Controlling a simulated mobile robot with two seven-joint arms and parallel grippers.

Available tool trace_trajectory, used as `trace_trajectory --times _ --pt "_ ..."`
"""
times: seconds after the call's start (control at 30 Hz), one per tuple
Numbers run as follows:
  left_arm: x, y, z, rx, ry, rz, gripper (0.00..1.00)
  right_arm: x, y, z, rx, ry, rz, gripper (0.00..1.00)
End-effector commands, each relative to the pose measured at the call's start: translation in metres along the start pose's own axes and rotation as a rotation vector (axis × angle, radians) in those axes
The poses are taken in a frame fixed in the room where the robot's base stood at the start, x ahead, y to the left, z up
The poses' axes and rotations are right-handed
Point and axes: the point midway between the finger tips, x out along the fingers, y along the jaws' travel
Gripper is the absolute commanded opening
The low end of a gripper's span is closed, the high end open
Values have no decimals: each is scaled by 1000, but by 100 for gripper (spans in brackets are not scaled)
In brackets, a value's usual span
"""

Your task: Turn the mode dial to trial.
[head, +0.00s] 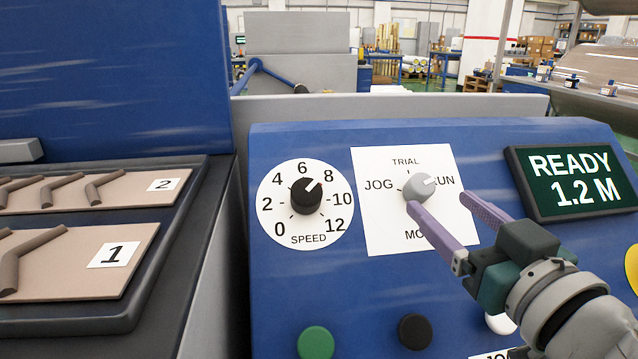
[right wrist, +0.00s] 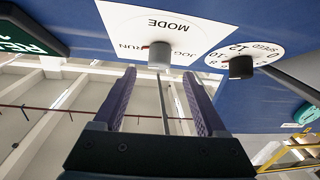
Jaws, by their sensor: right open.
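The mode dial (head: 417,186) is a grey round knob on a white square plate marked TRIAL at the top, JOG at left and RUN at right. Its white pointer line points right and slightly up, toward RUN. My right gripper (head: 438,203) is open, its purple fingers pointing at the dial. In the head view its left fingertip overlaps the plate just below the knob, and the other is near RUN. In the right wrist view the dial (right wrist: 160,56) appears just beyond and between the open fingers (right wrist: 160,76), apparently not gripped. My left gripper is not in view.
A black speed dial (head: 306,196) sits left of the mode plate. A green screen (head: 573,180) reading READY 1.2 M stands at right. Green (head: 315,342) and black (head: 414,331) buttons are below. A tray with numbered boards (head: 125,250) lies at left.

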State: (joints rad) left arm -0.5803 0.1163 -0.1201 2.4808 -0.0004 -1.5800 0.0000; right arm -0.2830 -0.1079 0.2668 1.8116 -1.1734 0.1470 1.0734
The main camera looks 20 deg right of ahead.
Motion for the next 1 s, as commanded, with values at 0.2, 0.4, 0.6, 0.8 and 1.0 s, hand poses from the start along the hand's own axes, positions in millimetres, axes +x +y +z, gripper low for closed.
trace_trajectory --times 0.2,0.4,0.6,0.8,1.0 --pt "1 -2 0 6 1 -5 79 42 0 -1 -2 3 0 74" --pt "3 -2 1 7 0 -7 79 63 0 0 -1 1 1 74" --pt "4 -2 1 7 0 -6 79 67 0 0 -1 -1 2 74" --pt "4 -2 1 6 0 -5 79 66 0 0 -1 -1 1 68" --pt "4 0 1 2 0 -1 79 66 0 0 0 0 1 45"
